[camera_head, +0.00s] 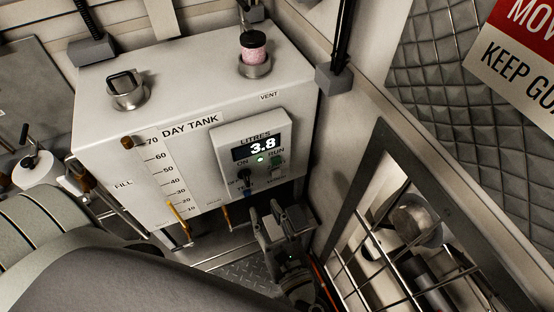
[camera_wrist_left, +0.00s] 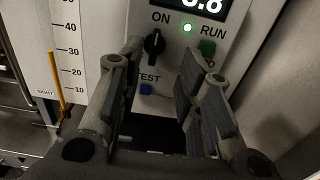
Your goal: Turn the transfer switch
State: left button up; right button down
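The black rotary switch (camera_head: 244,175) sits on the lower left of the white control panel (camera_head: 221,139) on the day tank. In the left wrist view the switch (camera_wrist_left: 153,44) shows below the word ON, its handle roughly upright. Its exact setting is hard to tell. My left gripper (camera_head: 281,220) is below and right of the panel in the head view. In the left wrist view the gripper (camera_wrist_left: 160,58) is open and empty, with its fingers apart and the switch showing between and beyond the tips. I see no contact with it. My right gripper is not in view.
A framed mesh guard (camera_head: 352,262) stands close on the right.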

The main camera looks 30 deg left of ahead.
aim_at(247, 178)
pick_arm(q)
jog(key=b+x, duration=0.1)
jog(key=x, duration=0.9)
jog(key=shift+a, duration=0.4)
jog(key=shift+w, duration=0.1)
grip_shut()
